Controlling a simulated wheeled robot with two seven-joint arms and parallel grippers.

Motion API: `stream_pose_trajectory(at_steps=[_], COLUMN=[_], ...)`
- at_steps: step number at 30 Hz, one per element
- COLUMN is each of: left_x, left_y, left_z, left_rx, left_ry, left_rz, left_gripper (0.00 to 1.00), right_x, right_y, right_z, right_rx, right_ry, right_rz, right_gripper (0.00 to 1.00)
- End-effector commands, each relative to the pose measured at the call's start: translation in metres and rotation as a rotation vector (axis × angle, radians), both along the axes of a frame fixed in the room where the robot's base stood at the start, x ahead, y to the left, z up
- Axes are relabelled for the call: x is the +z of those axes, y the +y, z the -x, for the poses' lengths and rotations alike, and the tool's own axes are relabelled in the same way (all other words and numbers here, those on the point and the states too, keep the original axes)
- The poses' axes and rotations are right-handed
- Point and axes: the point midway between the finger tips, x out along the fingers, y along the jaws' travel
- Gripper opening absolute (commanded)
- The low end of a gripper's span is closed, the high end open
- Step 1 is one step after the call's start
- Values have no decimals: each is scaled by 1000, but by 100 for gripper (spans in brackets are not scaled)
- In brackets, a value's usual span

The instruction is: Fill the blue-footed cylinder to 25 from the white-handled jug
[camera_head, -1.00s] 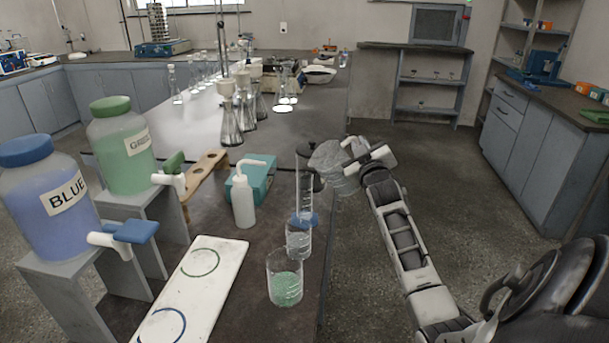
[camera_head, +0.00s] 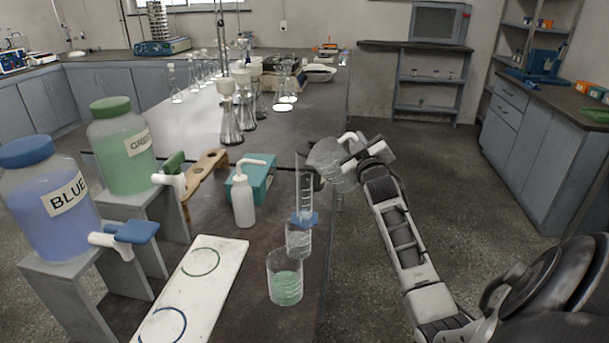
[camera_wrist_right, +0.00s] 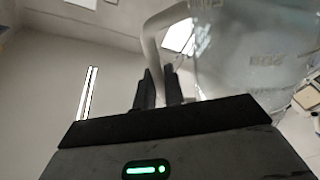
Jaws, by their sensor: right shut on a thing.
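The clear jug (camera_head: 331,166) with a white handle (camera_head: 350,138) is held by my right gripper (camera_head: 362,153), tilted to the left. Its mouth is close to the top of the cylinder. In the right wrist view the gripper fingers (camera_wrist_right: 158,90) are shut at the white handle, and the jug (camera_wrist_right: 255,50) fills the right side. The tall clear cylinder (camera_head: 304,190) stands upright on the bench, with a blue piece (camera_head: 304,219) low on it. Its liquid level is too small to read. My left gripper is not in view.
A clear beaker (camera_head: 298,241) stands just in front of the cylinder, and a beaker with green contents (camera_head: 285,283) is nearer. A white wash bottle (camera_head: 243,199) and a teal box (camera_head: 262,177) stand to the left. The bench edge is close on the right.

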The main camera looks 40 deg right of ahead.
Motion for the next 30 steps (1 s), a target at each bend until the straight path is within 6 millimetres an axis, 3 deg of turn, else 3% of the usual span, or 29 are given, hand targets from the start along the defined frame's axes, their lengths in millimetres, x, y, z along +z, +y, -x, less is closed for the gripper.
stream_pose_trajectory(at_steps=[30], left_x=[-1], left_y=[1], left_z=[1], left_rx=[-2], left_ry=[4], left_rz=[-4], left_gripper=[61], right_x=[10], right_y=[4], right_z=[-2], right_rx=[1], right_ry=[18], right_rz=[51], right_gripper=[0])
